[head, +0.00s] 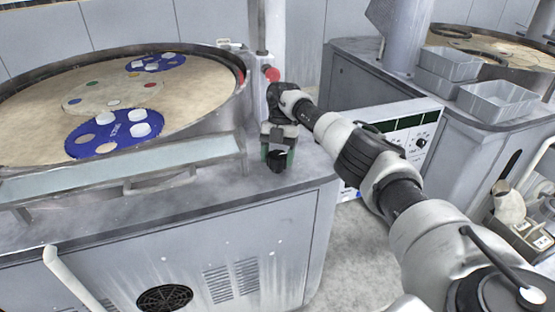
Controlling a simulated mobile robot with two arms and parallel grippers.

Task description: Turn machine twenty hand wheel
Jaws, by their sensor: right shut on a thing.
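My right gripper (278,152) reaches in from the right and points down at the front right corner of the left machine's grey top. It is shut on a small black round thing (276,161), which looks like the hand wheel. The gripper and my wrist hide part of it, and no machine number is readable. My left gripper is not in view.
The left machine's large round platen (45,145) carries blue discs (88,140) with white pieces. A red button (271,74) sits behind my wrist. A control panel (405,135) and grey bins (497,101) are at the right. Bare floor (345,235) shows between machines.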

